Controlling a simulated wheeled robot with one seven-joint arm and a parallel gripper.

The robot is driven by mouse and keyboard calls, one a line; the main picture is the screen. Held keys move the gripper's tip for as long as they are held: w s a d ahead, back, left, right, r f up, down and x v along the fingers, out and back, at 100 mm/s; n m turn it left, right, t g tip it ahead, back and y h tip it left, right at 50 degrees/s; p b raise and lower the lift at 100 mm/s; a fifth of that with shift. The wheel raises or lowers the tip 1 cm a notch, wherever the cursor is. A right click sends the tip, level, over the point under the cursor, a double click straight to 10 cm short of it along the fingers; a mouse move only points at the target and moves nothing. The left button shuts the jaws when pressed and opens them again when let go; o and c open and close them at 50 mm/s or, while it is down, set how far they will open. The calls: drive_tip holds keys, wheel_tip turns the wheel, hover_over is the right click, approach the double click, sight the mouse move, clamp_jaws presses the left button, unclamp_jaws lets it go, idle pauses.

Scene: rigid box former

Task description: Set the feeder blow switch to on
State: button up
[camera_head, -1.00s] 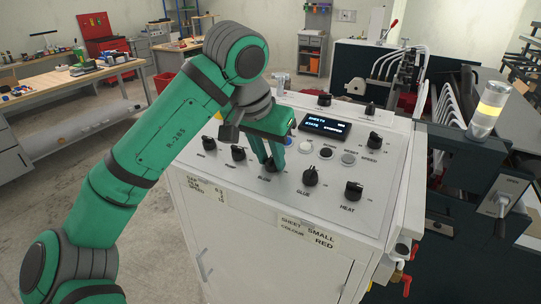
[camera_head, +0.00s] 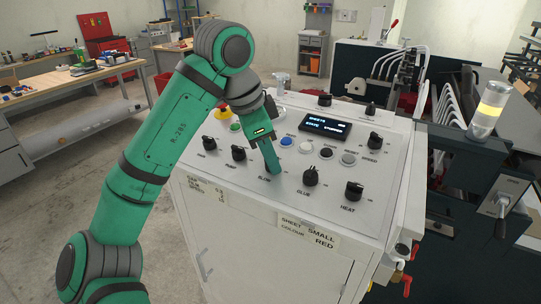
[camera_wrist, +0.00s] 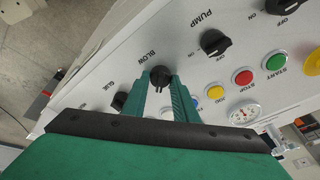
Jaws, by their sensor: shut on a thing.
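The feeder blow switch is a black rotary knob (camera_wrist: 160,76) beside the BLOW label in the wrist view. My gripper (camera_wrist: 161,88) is shut on this knob, with one green finger on each side of it. In the head view my gripper (camera_head: 274,170) reaches down to the panel just above the BLOW label. There the fingers hide the knob, and its exact pointer direction is hard to tell in either view.
The pump knob (camera_head: 238,153) and glue knob (camera_head: 311,176) flank the blow knob closely. Coloured buttons, a gauge and a display (camera_head: 325,126) reading STOPPED lie behind it on the white control panel (camera_head: 235,178). The heat knob (camera_head: 354,191) is farther right.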

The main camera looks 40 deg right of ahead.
drive_tip(key=m, duration=0.4)
drive_tip(key=shift+w+r+m+g, duration=0.1)
drive_tip(key=shift+m+g, duration=0.3)
drive_tip(key=m+y, duration=0.1)
drive_tip(key=m, duration=0.3)
drive_tip(key=shift+m, duration=0.3)
drive_tip(key=o, duration=1)
drive_tip(key=v, duration=1)
drive_tip(key=shift+w+r, duration=0.2)
drive_tip(key=shift+r, duration=0.15)
